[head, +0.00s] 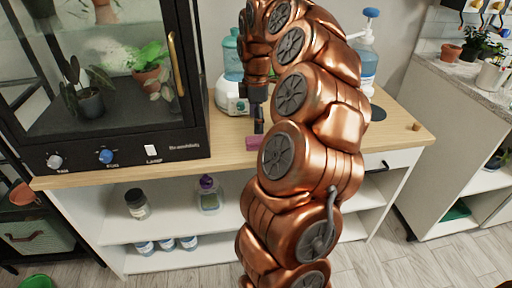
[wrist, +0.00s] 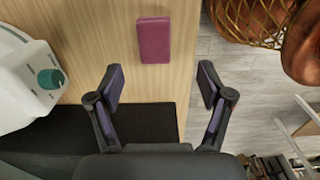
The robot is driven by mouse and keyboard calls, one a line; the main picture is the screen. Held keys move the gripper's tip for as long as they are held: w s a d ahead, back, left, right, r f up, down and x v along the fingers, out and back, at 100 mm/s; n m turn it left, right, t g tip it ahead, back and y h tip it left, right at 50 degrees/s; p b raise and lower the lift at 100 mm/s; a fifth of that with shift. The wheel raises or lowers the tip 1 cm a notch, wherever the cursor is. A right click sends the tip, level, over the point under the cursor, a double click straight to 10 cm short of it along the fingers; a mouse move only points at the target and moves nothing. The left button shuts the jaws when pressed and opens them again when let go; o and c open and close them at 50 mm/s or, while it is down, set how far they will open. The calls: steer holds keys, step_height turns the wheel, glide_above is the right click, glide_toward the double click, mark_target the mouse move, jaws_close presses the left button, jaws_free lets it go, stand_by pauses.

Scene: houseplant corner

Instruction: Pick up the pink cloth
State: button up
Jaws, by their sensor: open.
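The pink cloth (wrist: 154,40) looks like a small folded, flat block. It lies on the wooden tabletop (wrist: 95,40) close to the edge, with floor beyond that edge on the right. In the head view the cloth (head: 252,143) shows at the front of the table, partly behind my arm. My gripper (wrist: 162,80) is open and empty. In the wrist view its fingers are spread wider than the cloth, and the cloth is just above the fingertips in the picture, between them side to side. In the head view my gripper (head: 259,127) is just above the cloth in the picture.
A white appliance with a green knob (wrist: 51,79) stands left of the gripper. A glass plant cabinet (head: 105,140) fills the table's left side. A blue-topped pump bottle (head: 366,55) stands at the back right. Jars sit on the shelf below. The tabletop's front right is mostly clear.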

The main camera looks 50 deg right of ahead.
mark_target(256, 139)
steer(key=shift+w+d+f, duration=0.15)
steer(key=shift+f, duration=1.75)
steer(key=shift+w+d+f, duration=0.1)
steer(key=shift+w+f, duration=0.05)
steer(key=shift+f, duration=1.7)
steer(key=shift+c, duration=0.2)
steer(key=c, duration=1)
